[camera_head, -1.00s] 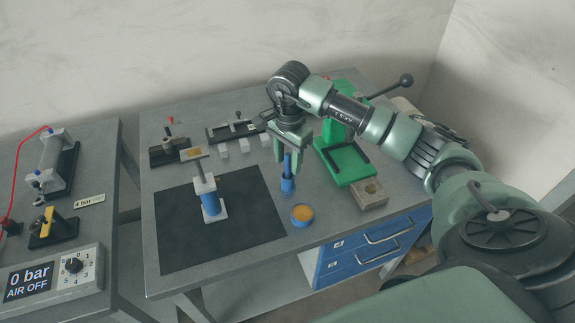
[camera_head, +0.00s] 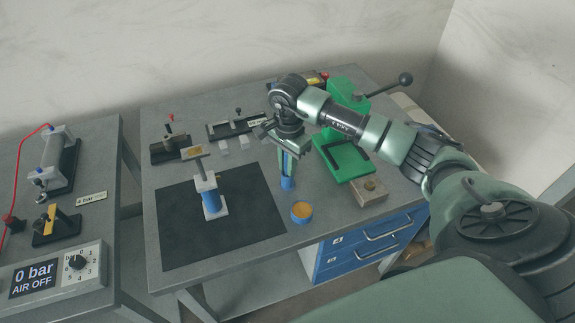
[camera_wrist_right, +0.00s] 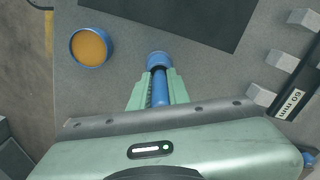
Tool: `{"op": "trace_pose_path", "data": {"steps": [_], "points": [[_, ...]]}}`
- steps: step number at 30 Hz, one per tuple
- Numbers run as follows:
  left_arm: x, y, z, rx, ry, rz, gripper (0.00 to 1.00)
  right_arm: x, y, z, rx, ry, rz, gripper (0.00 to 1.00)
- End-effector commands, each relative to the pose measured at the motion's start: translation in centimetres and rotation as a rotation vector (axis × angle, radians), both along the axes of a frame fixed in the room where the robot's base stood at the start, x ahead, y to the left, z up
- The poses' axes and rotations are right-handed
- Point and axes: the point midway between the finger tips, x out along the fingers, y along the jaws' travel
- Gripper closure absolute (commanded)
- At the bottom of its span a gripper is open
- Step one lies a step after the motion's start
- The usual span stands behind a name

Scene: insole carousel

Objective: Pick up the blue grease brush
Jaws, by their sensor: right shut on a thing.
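The blue grease brush (camera_head: 288,184) stands upright on the grey table, just right of the black mat. My right gripper (camera_head: 289,168) points down over it, with its green fingers shut on the blue handle. In the right wrist view the handle (camera_wrist_right: 159,90) lies between the two fingertips (camera_wrist_right: 158,88), and a wider blue end (camera_wrist_right: 158,59) shows beyond them. I cannot tell whether this wider end is part of the brush or a holder. My left gripper is not in view.
A round blue tin with orange contents (camera_head: 302,211) is close in front. A blue cylinder on a stand (camera_head: 211,200) is on the black mat (camera_head: 255,219). A green press (camera_head: 345,157) and a brown block (camera_head: 369,192) are to the right. White blocks (camera_head: 223,145) lie behind.

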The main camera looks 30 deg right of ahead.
Motion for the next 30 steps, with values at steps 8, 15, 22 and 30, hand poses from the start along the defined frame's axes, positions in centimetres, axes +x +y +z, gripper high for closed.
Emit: {"op": "trace_pose_path", "data": {"steps": [8, 15, 22, 30], "points": [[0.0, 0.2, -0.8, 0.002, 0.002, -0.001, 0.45, 0.1, -0.1, 2.2, -0.001, -0.005, -0.001, 1.00], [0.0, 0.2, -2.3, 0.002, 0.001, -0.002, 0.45, 0.2, -0.1, 7.4, -0.001, -0.009, 0.000, 1.00], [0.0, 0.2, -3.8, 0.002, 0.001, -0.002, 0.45, 0.2, 0.0, 14.4, 0.000, -0.009, 0.000, 1.00], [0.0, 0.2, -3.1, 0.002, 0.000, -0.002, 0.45, 0.1, -0.1, 19.0, -0.001, -0.003, -0.001, 1.00]]}}
